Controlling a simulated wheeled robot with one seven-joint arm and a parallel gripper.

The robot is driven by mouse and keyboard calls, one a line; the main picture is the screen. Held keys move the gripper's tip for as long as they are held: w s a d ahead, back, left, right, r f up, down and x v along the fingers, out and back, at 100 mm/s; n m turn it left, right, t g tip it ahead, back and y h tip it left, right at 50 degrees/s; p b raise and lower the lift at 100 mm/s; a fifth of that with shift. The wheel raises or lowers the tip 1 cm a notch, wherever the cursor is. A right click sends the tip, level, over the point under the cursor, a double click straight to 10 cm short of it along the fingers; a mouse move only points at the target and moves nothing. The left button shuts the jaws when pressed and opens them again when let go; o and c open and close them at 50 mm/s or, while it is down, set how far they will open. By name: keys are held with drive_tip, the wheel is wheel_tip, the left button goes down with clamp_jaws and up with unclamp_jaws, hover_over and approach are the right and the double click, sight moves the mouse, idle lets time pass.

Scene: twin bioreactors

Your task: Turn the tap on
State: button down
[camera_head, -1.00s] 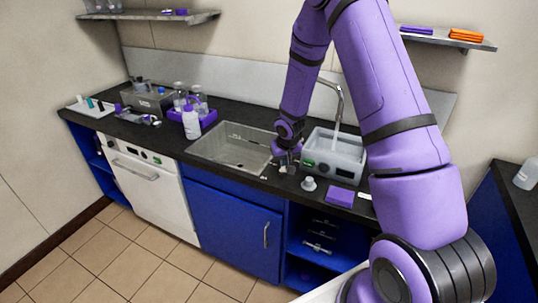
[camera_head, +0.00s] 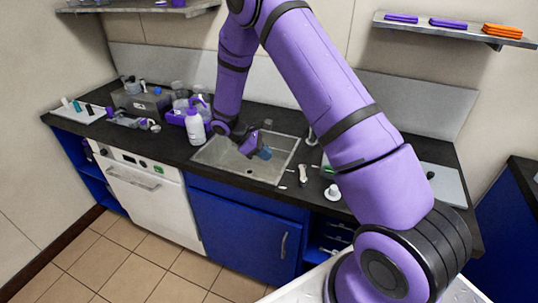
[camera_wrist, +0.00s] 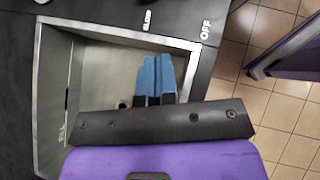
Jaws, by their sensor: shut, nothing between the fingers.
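The steel sink (camera_head: 214,153) is set in the black counter, and its rim (camera_wrist: 120,36) shows in the wrist view. My gripper (camera_head: 265,153) is over the sink basin, empty. Its blue fingertips (camera_wrist: 155,75) are together, above the basin in the wrist view. A small upright metal piece (camera_head: 303,173) stands on the counter right of the sink; I cannot tell for certain that it is the tap's handle. My gripper is apart from it. The tap's spout is hidden behind my arm. An OFF label (camera_wrist: 207,30) and another label (camera_wrist: 147,20) lie beside the sink.
A white round item (camera_head: 332,192) sits at the counter's front right. Blue cupboards (camera_head: 225,220) lie below. My arm hides much of the right counter.

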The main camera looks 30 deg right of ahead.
approach(292, 175)
drive_tip(key=x, duration=0.4)
drive_tip(key=shift+d+f, duration=0.2)
drive_tip(key=shift+s+d, duration=0.35)
drive_tip(key=shift+d, duration=0.15)
drive_tip(key=shift+s+d, duration=0.35)
drive_tip(key=shift+d, duration=0.2)
drive_tip(key=shift+s+d, duration=0.4)
drive_tip(key=shift+d, duration=0.2)
